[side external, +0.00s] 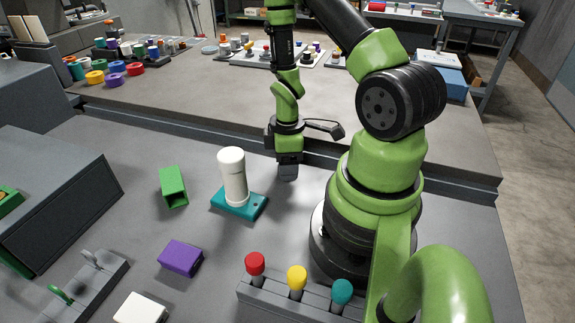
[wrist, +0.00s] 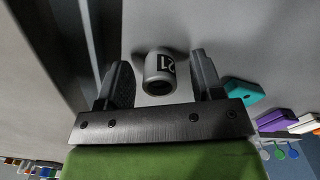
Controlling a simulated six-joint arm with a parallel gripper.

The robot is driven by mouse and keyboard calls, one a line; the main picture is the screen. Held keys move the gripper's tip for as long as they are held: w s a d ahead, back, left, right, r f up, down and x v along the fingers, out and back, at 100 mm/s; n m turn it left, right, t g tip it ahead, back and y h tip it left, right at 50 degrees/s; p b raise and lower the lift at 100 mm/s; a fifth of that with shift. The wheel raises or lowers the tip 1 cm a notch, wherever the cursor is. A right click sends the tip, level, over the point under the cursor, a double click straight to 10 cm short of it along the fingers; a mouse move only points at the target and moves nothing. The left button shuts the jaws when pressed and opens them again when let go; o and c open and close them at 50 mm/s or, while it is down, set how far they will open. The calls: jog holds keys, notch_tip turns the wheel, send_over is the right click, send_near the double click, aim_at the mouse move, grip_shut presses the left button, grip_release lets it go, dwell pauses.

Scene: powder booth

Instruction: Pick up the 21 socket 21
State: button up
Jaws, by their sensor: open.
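The 21 socket (wrist: 160,73) is a small grey cylinder with a dark 21 label on its side and a dark round opening facing the wrist camera. My gripper (wrist: 162,84) is open, with one black finger on each side of the socket and a visible gap to both. In the side external view, my gripper (side external: 288,171) points down close above the grey table, right of a white cylinder on a teal base. The socket cannot be made out there; my gripper likely hides it.
The white cylinder (side external: 233,176) stands on the teal base (side external: 241,204). A green block (side external: 173,187), a purple block (side external: 181,258) and a white block (side external: 140,309) lie to the left. A grey rack (side external: 262,292) with red, yellow and teal knobs stands in front. A raised ledge (side external: 232,139) runs behind.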

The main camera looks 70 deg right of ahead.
jog(key=shift+f, duration=0.1)
jog(key=shift+c, duration=0.4)
jog(key=c, duration=1)
